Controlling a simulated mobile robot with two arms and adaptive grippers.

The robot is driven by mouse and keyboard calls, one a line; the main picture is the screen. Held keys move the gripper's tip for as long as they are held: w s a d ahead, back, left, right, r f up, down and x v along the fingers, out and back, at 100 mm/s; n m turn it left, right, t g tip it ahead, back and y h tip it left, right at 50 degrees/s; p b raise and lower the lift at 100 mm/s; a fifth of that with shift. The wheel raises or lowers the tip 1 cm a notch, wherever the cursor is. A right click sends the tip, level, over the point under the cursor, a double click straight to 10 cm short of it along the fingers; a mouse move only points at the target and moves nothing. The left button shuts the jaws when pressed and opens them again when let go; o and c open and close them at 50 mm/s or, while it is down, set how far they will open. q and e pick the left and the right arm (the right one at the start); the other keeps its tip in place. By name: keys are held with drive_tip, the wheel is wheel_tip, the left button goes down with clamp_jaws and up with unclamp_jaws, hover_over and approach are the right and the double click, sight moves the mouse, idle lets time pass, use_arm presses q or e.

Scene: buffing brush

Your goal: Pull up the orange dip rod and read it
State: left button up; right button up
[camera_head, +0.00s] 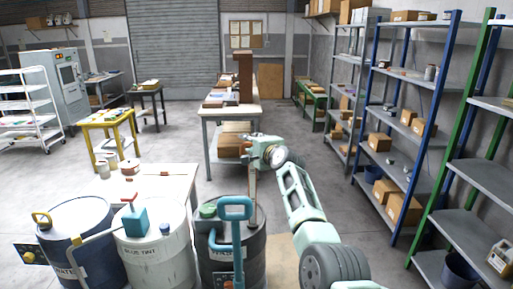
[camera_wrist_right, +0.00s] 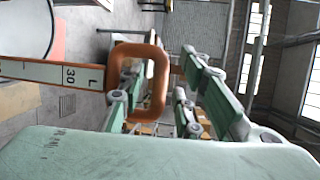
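The orange dip rod (camera_head: 252,184) stands upright above the dark drum (camera_head: 222,264) in the head view. In the right wrist view its orange loop handle (camera_wrist_right: 157,82) and pale scale strip (camera_wrist_right: 50,73) show, with "30" and "L" readable. My right gripper (camera_head: 265,154) is above the drum, at the top of the rod. In the wrist view its green fingers are at the loop, one showing through it, and they appear shut on the handle. The contact is partly hidden. The rod's lower end is out of sight. My left gripper is not in view.
A blue drum (camera_head: 82,250) and a white drum (camera_head: 155,262) with a teal-topped pump (camera_head: 135,221) stand to the left. A workbench (camera_head: 211,112) stands behind; shelves (camera_head: 400,76) line the right.

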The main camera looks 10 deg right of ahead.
drive_tip(key=v, duration=1.2)
drive_tip(key=shift+w, duration=0.1)
